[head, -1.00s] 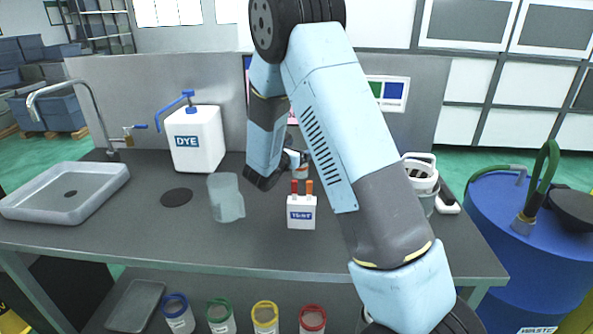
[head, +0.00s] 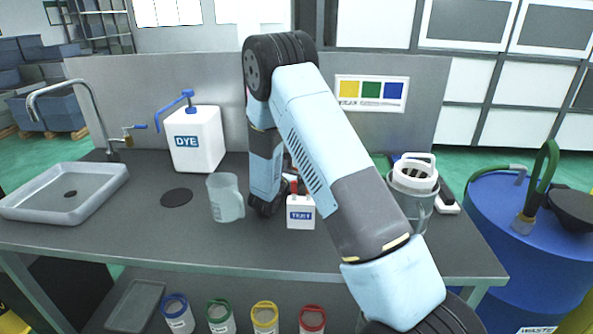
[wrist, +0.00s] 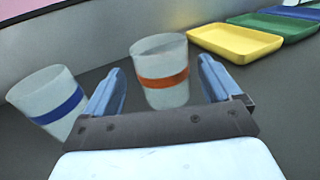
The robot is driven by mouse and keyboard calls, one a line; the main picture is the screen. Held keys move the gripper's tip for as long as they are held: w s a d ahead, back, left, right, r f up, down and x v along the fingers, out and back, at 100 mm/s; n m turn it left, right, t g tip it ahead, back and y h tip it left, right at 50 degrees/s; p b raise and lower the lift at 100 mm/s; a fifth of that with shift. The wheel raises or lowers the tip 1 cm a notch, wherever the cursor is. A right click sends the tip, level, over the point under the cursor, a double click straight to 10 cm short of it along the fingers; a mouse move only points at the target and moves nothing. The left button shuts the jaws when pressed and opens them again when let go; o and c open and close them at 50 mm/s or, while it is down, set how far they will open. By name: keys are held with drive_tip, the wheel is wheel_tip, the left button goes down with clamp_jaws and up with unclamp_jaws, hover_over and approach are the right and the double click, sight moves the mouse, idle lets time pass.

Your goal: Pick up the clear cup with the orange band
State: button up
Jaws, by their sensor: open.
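The clear cup with the orange band (wrist: 161,88) stands upright on the dark bench in the wrist view. My gripper (wrist: 161,66) is open, with one blue finger on each side of the cup in the picture. I see gaps between the cup and both fingers; how deep the cup sits between them I cannot tell. A similar clear cup with a blue band (wrist: 48,100) is to the left, outside the left finger. In the head view my arm hides the orange-banded cup and my gripper's fingers.
Yellow (wrist: 236,42), green and blue trays lie at the right in the wrist view. In the head view a white TEST box (head: 301,212) stands close by my wrist.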

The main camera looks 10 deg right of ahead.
drive_tip(key=shift+x, duration=2.65)
drive_tip(key=shift+c, duration=0.4)
drive_tip(key=c, duration=1)
drive_tip(key=shift+o, duration=0.2)
drive_tip(key=shift+r, duration=0.1)
